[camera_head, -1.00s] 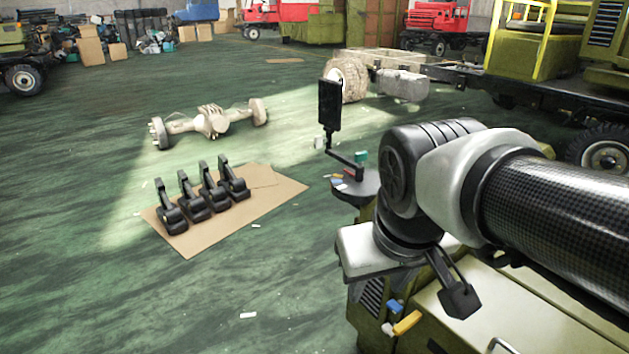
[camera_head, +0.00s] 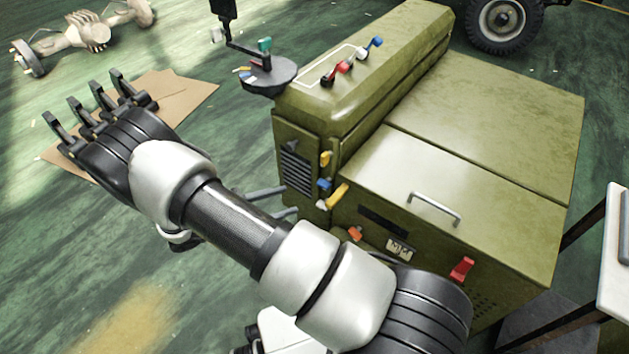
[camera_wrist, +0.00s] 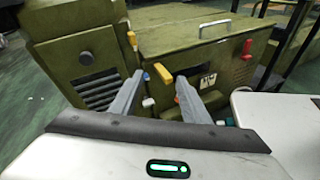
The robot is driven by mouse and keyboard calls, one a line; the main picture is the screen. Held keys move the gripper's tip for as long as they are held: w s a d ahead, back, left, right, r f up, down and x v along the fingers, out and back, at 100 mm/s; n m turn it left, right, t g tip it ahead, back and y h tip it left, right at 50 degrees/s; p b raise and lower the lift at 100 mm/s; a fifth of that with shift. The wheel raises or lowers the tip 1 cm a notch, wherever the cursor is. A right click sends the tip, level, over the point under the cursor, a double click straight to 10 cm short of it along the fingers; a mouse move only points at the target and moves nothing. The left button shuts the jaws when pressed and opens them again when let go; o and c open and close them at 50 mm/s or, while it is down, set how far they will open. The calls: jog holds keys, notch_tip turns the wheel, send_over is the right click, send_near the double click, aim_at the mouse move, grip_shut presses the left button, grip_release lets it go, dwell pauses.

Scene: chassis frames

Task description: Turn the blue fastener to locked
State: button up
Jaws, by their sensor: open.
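A small blue fastener (camera_head: 324,184) sits on the front of the olive green cabinet (camera_head: 480,150), between a yellow part above and a yellow lever below. In the wrist view the blue piece (camera_wrist: 146,77) is small and partly hidden by the left finger. A second blue-handled part (camera_head: 375,43) is on the cabinet's raised top; which one the task means I cannot tell. My gripper (camera_head: 290,200) is open and empty, just left of the cabinet's front corner. In the wrist view both fingers of my gripper (camera_wrist: 159,80) point toward the cabinet front, apart from the blue piece.
A yellow lever (camera_head: 337,196), an orange part (camera_head: 354,233) and a red lever (camera_head: 461,269) are on the cabinet's front. A metal handle (camera_head: 434,209) is on its lid. A round dark tray (camera_head: 268,76) stands at the back left. A white-topped table (camera_head: 615,255) is at right.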

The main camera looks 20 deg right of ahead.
notch_tip(320, 180, down, 10)
jog(key=s+f+n+t, duration=0.1)
jog(key=n+t, duration=0.5)
jog(key=n, duration=0.1)
jog(key=b, duration=0.1)
send_near(321, 187)
jog(key=shift+t, duration=0.3)
jog(key=x, duration=0.8)
jog(key=shift+d, duration=0.25)
jog(key=c, duration=0.8)
